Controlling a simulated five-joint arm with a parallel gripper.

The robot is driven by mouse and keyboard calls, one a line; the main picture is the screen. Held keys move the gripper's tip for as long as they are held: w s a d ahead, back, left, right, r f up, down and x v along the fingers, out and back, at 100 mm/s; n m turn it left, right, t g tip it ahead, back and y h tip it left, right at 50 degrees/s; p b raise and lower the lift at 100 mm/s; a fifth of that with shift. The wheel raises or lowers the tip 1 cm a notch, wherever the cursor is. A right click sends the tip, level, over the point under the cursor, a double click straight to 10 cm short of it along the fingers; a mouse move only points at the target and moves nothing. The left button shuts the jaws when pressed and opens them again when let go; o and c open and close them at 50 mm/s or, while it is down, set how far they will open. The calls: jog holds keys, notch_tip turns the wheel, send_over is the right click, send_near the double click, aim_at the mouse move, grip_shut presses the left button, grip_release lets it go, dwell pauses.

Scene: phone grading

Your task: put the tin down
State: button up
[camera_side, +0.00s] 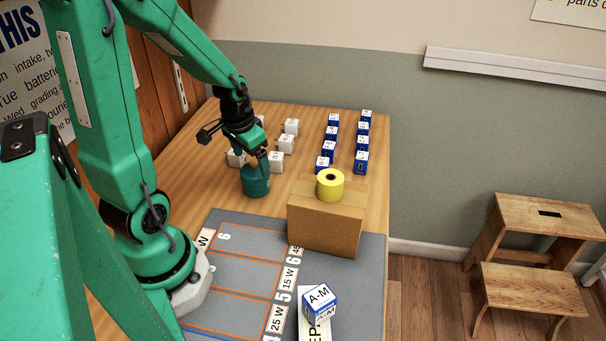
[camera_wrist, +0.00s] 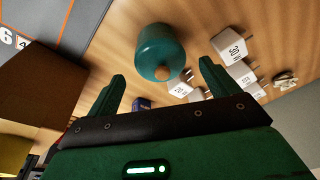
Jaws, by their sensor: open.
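The teal tin (camera_side: 255,181) stands on the wooden table, behind the grey mat and left of the cardboard box. In the wrist view the tin (camera_wrist: 157,50) shows a round body with a small tan knob, just beyond my fingertips. My gripper (camera_side: 264,161) is directly above the tin in the side view, pointing down. In the wrist view my gripper (camera_wrist: 162,76) has its two green fingers spread wide with nothing between them. The tin looks free of the fingers. Whether a fingertip still touches it is hard to tell from the side.
A cardboard box (camera_side: 325,222) with a yellow roll (camera_side: 330,184) on top stands close right of the tin. White chargers (camera_side: 276,161) stand close behind it. Blue boxes (camera_side: 328,149) stand in rows farther back. The grey mat (camera_side: 240,270) has orange-lined bays; a blue-and-white cube (camera_side: 319,298) stands in front.

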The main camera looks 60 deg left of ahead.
jog(key=shift+s+r, duration=0.15)
jog(key=shift+r, duration=0.8)
jog(key=s+a+r+m+y, duration=0.1)
jog(key=s+a+r+m, duration=0.1)
jog(key=s+a+r, duration=0.15)
jog(key=d+r+t+h, duration=0.1)
jog(key=d+r, duration=0.4)
jog(key=d, duration=0.4)
jog(key=d+r+t+h, duration=0.1)
jog(key=d+r+t, duration=0.1)
jog(key=d+r, duration=0.4)
jog(key=shift+s+d+t, duration=0.3)
jog(key=shift+s+d, duration=0.15)
jog(key=shift+d, duration=1.4)
